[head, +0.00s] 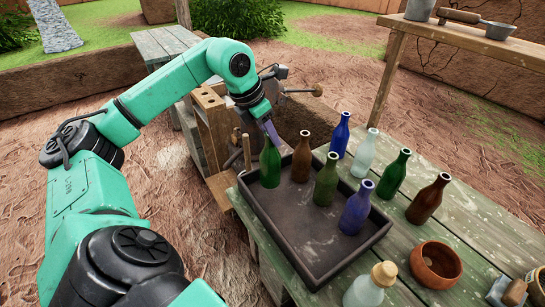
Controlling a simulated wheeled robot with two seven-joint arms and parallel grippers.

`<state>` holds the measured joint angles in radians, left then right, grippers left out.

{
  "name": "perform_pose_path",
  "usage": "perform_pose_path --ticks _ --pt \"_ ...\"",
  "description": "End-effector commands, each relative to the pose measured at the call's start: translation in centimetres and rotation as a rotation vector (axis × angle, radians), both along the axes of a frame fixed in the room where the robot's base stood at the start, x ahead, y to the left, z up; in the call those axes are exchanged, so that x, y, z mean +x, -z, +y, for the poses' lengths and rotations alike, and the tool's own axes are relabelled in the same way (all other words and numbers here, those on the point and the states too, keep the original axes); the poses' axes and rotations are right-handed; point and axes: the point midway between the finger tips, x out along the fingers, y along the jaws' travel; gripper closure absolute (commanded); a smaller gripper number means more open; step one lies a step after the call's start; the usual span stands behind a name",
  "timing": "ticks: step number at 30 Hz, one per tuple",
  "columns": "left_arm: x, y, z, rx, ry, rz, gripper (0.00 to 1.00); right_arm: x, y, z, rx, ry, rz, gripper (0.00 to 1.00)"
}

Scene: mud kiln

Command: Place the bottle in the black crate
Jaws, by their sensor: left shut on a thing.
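The black crate (284,249) is a shallow dark tray on the green weathered table. My left gripper (268,132) comes in from above at the crate's far left corner. It is shut on the neck of a green bottle (270,165). This bottle is upright, with its base inside the crate's rim; whether the base touches the floor I cannot tell. A brown bottle (301,160), an olive green bottle (326,182) and a purple-blue bottle (356,210) stand in the crate. My right gripper is not in view.
Beside the crate stand a blue bottle (340,136), a pale bottle (365,155), a dark green bottle (393,176) and a brown bottle (427,201). A clay bowl (436,265) and a corked clear bottle (367,289) are nearer. The crate's near left part is bare.

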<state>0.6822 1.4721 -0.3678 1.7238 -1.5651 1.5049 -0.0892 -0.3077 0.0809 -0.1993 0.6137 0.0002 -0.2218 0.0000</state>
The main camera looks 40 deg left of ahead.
Motion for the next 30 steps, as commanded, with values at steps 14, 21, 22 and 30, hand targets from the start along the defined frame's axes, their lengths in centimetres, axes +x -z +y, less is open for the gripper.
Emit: perform_pose_path --ticks 14,21,22,30 --pt "0.0 4.6 0.0 -0.002 0.000 -0.003 1.00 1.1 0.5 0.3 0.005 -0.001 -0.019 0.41" --pt "0.0 4.9 0.0 -0.001 0.000 -0.002 0.35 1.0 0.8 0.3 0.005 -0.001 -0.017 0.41" --pt "0.0 4.9 0.0 -0.001 0.000 -0.002 0.35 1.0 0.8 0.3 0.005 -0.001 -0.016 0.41" --pt "0.0 4.4 0.0 -0.001 0.000 -0.002 0.35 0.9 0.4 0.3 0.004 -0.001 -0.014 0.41"
